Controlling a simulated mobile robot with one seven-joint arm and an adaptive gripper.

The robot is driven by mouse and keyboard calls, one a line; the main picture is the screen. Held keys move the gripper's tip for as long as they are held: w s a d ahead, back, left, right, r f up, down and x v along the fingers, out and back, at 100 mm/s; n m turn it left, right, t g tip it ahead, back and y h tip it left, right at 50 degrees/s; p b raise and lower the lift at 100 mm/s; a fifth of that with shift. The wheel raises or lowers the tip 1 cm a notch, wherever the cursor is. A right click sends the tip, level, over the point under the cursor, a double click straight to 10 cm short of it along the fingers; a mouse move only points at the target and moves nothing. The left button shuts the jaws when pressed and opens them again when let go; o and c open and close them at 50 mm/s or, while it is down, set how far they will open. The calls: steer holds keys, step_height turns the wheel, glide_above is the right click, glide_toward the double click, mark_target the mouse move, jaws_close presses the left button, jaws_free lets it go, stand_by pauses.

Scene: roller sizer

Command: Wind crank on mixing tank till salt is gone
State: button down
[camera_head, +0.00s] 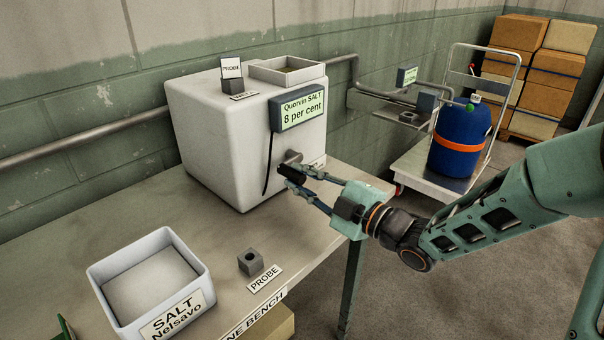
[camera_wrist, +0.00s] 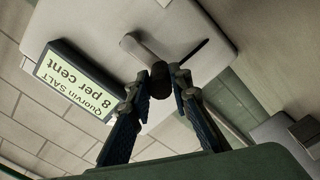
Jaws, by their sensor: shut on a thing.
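The white mixing tank (camera_head: 205,140) stands on the bench against the wall. Its display (camera_head: 298,107) reads "Quorvin SALT 8 per cent"; the same display (camera_wrist: 75,82) shows upside down in the wrist view. The crank (camera_head: 293,156) is on the tank's front, below the display; its metal arm (camera_wrist: 142,50) and dark handle (camera_wrist: 160,86) show in the wrist view. My gripper (camera_head: 296,176) is shut on the dark handle, with one finger on each side of it. A dark vertical slot or strip runs beside the crank. The tank's contents are hidden.
An open bin labelled "SALT Nelsavo" (camera_head: 205,299) and a grey block (camera_head: 251,262) by a "PROBE" label (camera_head: 265,279) sit on the bench (camera_head: 330,205). A trolley (camera_head: 408,168) with a blue drum (camera_head: 458,128) stands behind. Cartons (camera_head: 556,70) are stacked at back right.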

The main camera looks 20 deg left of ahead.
step_height(320, 180, up, 3)
steer(key=m+p, duration=0.4)
steer(key=shift+w+f+m, duration=0.15)
steer(key=shift+m, duration=0.25)
steer(key=shift+w+d+r+m+p, duration=0.25)
steer(key=shift+w+r+m+p, duration=0.3)
steer(key=shift+m+p, duration=1.3)
steer(key=shift+w+d+r+m+p, duration=0.35)
steer(key=shift+w+m+p, duration=0.3)
steer(key=shift+m+p, duration=1.2)
steer(key=shift+w+d+r+m+p, duration=0.2)
steer(key=shift+w+r+m+p, duration=0.4)
steer(key=shift+m+p, duration=1.25)
steer(key=shift+f+m, duration=0.1)
steer(key=shift+m, duration=0.15)
steer(key=c, duration=1.8)
jaws_free()
steer(key=shift+o, duration=0.2)
steer(key=shift+d, duration=0.1)
